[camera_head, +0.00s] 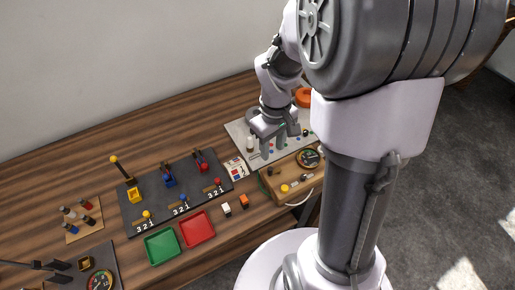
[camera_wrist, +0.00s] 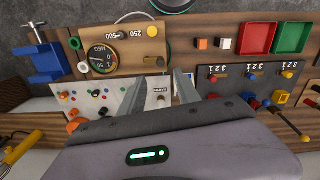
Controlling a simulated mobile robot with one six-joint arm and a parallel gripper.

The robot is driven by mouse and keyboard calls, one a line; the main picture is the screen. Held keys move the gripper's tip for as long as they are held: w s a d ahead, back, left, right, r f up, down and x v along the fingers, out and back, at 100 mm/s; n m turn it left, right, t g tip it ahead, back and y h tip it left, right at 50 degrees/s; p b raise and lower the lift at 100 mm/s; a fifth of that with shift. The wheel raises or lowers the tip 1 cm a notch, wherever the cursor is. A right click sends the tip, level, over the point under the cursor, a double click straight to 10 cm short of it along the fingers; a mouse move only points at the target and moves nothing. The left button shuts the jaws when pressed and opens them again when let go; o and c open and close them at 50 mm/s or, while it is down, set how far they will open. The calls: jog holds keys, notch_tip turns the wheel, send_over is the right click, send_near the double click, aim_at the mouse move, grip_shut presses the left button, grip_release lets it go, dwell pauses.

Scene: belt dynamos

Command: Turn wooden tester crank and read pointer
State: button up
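The wooden tester (camera_head: 293,178) is a box at the right end of the bench, with a round dial (camera_head: 308,158) on top. In the wrist view the tester (camera_wrist: 136,50) lies upside down, and its dial (camera_wrist: 103,57) has coloured bands; the pointer's reading is too small to tell. A small dark knob-like part (camera_wrist: 155,62) is on its top; I cannot tell whether this is the crank. My gripper (camera_head: 272,145) is over the pale board behind the tester. In the wrist view my gripper (camera_wrist: 160,88) is open, with nothing held between its fingers.
A pale board (camera_wrist: 90,97) with coloured terminals adjoins the tester. A dark board (camera_head: 180,190) with three levers is left of it. Green (camera_head: 162,247) and red (camera_head: 198,229) trays lie in front. A blue vise (camera_wrist: 45,62) shows in the wrist view.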

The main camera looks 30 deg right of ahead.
aim_at(270, 168)
notch_tip(270, 168, down, 11)
jog(key=b, duration=0.2)
jog(key=shift+r+b, duration=0.1)
jog(key=shift+b, duration=0.3)
grip_shut()
